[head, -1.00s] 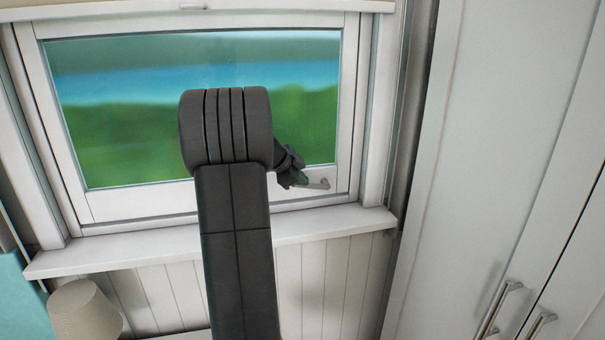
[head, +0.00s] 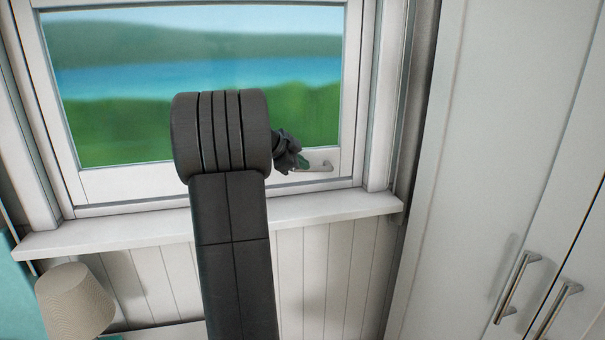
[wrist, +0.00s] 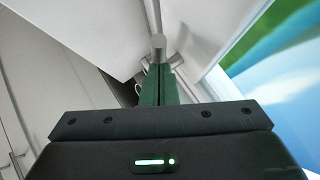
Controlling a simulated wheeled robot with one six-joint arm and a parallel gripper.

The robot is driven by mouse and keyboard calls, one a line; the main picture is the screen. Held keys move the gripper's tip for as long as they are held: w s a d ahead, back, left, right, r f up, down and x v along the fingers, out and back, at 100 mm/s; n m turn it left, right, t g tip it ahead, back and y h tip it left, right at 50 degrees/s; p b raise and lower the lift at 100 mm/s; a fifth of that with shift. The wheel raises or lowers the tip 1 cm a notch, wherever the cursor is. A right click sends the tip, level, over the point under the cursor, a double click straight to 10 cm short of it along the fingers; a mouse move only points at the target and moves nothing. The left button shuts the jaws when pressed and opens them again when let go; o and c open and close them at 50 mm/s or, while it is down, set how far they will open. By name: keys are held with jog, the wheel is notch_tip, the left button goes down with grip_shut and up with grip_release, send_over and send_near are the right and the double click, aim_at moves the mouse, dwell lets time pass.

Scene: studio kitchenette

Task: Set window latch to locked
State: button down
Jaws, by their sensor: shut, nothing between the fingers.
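The window latch (head: 318,168) is a small pale metal lever on the lower right of the window's bottom frame. In the head view it lies close to level, its free end to the right. My gripper (head: 302,161) is just at the lever's left part, partly hidden by my arm. In the wrist view, the green fingers of my gripper (wrist: 160,70) are together and empty. A grey rounded metal end, apparently the latch lever (wrist: 158,42), shows right at the fingertips. I cannot tell whether they touch.
The window sill (head: 130,236) runs below the window. A tall white cabinet (head: 480,130) with bar handles stands close on the right. A beige lampshade (head: 75,300) is at the lower left. My arm covers the middle of the head view.

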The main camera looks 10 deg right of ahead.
jog(key=f+b, duration=0.1)
jog(key=b, duration=0.1)
jog(key=shift+a+h+b, duration=0.15)
jog(key=shift+h+b, duration=0.25)
jog(key=shift+b, duration=0.3)
jog(key=shift+r, duration=0.15)
